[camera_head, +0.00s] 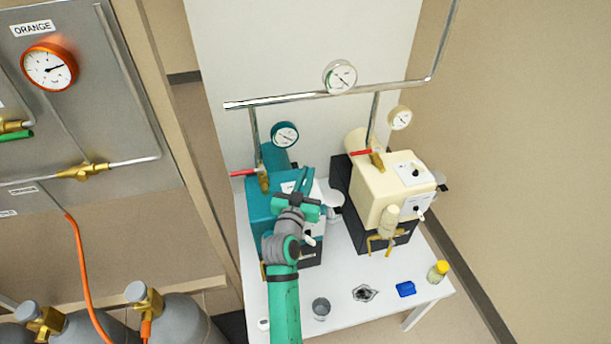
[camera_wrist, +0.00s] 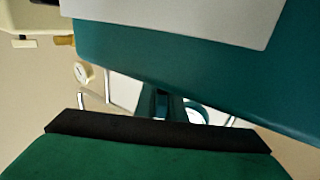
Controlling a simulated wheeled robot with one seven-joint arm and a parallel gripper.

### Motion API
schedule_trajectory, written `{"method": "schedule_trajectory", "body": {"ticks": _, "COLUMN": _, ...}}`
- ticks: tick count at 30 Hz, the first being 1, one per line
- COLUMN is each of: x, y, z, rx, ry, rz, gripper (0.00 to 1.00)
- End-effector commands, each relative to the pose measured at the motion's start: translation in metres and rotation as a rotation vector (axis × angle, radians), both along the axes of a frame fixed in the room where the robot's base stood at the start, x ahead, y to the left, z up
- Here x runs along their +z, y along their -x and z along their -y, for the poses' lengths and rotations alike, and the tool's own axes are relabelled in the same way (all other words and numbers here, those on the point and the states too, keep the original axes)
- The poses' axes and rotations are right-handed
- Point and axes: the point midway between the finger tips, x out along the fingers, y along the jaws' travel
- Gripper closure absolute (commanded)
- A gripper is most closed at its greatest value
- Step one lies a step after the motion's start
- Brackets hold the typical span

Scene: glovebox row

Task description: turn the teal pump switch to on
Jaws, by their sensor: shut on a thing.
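The teal pump (camera_head: 260,205) stands at the left of the white table in the head view. Its teal body and a pale plate (camera_wrist: 190,15) fill the top of the wrist view. My gripper (camera_head: 303,178) is at the pump's top plate (camera_head: 289,187), with its fingers shut. The teal pump switch is hidden behind my fingers in the head view, and I cannot make it out in the wrist view, so its setting cannot be read.
A cream pump (camera_head: 385,190) stands close on the right. Red-handled valves (camera_head: 243,173) and a steel pipe (camera_head: 290,98) with gauges are behind. A cup (camera_head: 321,308), a blue item (camera_head: 405,289) and a yellow-capped jar (camera_head: 438,271) sit along the white table's (camera_head: 350,318) front.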

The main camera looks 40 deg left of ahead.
Motion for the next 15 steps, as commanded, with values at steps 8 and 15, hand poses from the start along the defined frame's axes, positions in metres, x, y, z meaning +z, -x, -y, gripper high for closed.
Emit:
{"method": "schedule_trajectory", "body": {"ticks": 8, "x": -0.0019, "y": -0.0009, "z": 0.0028, "rx": -0.044, "ry": 0.002, "rz": -0.003, "gripper": 1.0}}
{"method": "schedule_trajectory", "body": {"ticks": 15, "x": -0.0023, "y": -0.0011, "z": 0.0032, "rx": -0.052, "ry": 0.003, "rz": -0.004, "gripper": 1.0}}
